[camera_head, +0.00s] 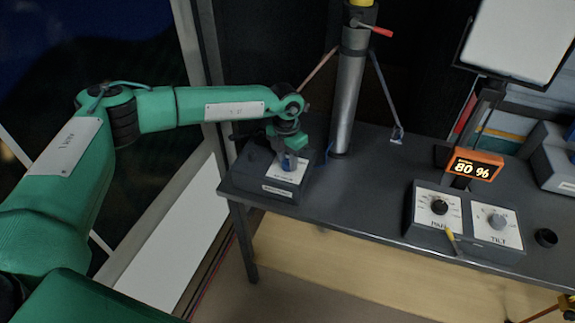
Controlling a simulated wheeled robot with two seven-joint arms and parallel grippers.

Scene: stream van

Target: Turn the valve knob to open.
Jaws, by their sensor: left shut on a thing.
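The valve knob (289,161) is a small blue knob on a dark box (262,178) with a pale label plate, at the left end of the dark table. My left gripper (288,150) points down over the box and is shut on the knob, hiding its upper part. The knob's pointer and the label's small print cannot be read. My right gripper is not in view.
A silver vertical cylinder (348,95) with a red lever (376,28) stands just right of my gripper. A box with PAN and TILT knobs (465,222) sits further right. The table (360,190) is clear between the two boxes.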

